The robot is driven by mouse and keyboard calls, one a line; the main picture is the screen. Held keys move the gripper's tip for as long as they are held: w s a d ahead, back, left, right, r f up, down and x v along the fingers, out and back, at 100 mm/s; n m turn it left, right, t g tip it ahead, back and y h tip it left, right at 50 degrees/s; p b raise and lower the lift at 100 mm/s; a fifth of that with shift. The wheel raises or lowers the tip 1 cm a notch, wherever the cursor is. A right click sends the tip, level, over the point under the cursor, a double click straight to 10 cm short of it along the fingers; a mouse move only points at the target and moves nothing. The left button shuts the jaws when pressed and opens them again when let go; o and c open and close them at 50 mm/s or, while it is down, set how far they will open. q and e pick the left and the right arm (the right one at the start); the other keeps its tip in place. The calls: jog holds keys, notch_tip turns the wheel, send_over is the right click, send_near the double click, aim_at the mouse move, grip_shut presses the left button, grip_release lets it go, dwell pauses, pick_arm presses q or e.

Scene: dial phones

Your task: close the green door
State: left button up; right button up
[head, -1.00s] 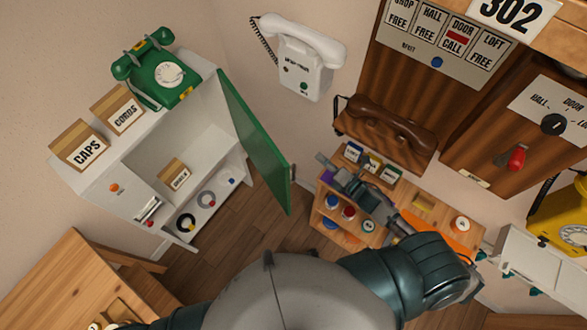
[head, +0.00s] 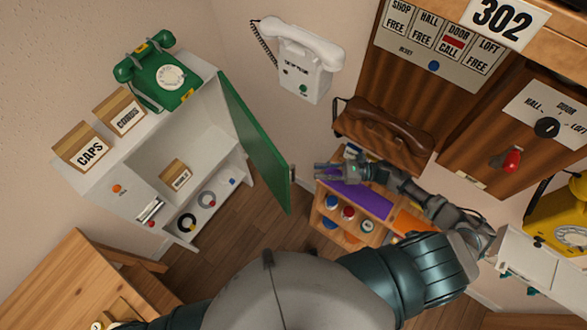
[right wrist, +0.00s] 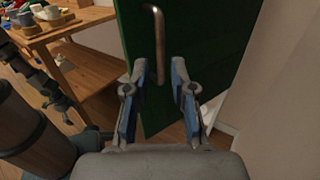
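The green door (head: 256,143) stands swung open from the white cabinet (head: 206,103) on the left, and the compartment behind it is exposed. In the right wrist view the green door (right wrist: 205,45) fills the space ahead, with a metal bar handle (right wrist: 157,40) upright on its face. My right gripper (head: 318,173) is just right of the door's free edge in the head view. Contact with the door cannot be told.
A green phone (head: 158,75) and two labelled boxes stand on the cabinet top. A small wooden shelf unit (head: 330,225) with purple and orange surfaces lies below my right arm. A brown phone (head: 390,125) hangs behind it. A wooden table (head: 65,270) is at lower left.

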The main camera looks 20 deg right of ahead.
aim_at(293, 171)
jog(key=p+x, duration=0.1)
jog(key=x, duration=0.8)
jog(key=shift+w+a+p, duration=0.15)
jog(key=shift+p, duration=0.15)
grip_shut()
